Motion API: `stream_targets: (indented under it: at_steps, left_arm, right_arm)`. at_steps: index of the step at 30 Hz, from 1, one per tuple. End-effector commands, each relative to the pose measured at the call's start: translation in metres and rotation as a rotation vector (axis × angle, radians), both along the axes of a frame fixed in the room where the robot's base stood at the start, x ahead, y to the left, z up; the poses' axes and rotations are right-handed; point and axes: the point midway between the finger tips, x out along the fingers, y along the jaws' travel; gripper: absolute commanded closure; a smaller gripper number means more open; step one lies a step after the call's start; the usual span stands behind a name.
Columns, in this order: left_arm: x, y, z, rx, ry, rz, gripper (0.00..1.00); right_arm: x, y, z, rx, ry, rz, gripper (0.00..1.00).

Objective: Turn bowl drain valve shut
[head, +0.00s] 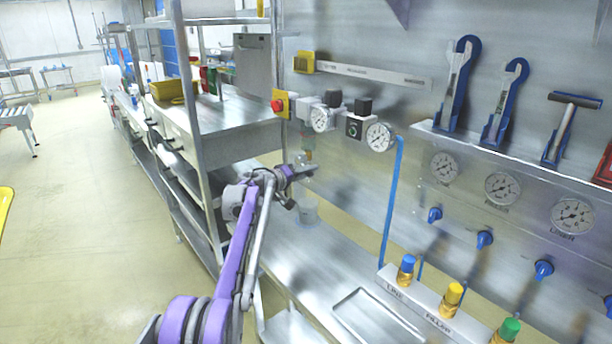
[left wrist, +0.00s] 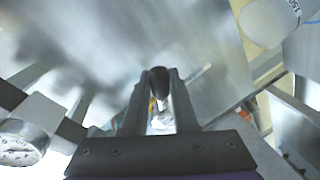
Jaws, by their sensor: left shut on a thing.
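My left gripper (head: 298,176) is at the wall-side air unit, just below its clear bowl (head: 308,152). In the left wrist view the two fingers stand close on either side of a small dark knob (left wrist: 159,80), which looks like the bowl drain valve. The fingers are shut on it. The fingers hide most of the valve in the head view, so its turn angle cannot be told. A clear cup (head: 308,212) stands on the bench below the gripper; it seems to show in the left wrist view (left wrist: 268,22). My right gripper is not in view.
Pressure gauges (head: 380,136) and a red button on a yellow box (head: 280,104) sit beside the unit. A steel shelf post (head: 196,130) stands close left of my arm. Wrenches (head: 455,85) hang at right.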

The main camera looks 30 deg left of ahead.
Motion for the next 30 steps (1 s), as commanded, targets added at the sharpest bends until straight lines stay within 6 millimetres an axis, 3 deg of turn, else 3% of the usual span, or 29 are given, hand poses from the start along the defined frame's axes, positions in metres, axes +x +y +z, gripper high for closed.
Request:
stream_targets:
  at_steps: [15, 30]
  left_arm:
    - [-0.002, -0.007, 0.018, -0.327, 0.135, -0.002, 1.00]
    - [-0.003, -0.008, 0.021, -0.398, 0.165, -0.002, 1.00]
  right_arm:
    - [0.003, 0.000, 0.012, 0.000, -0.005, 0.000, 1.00]
    - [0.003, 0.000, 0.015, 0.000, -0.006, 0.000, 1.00]
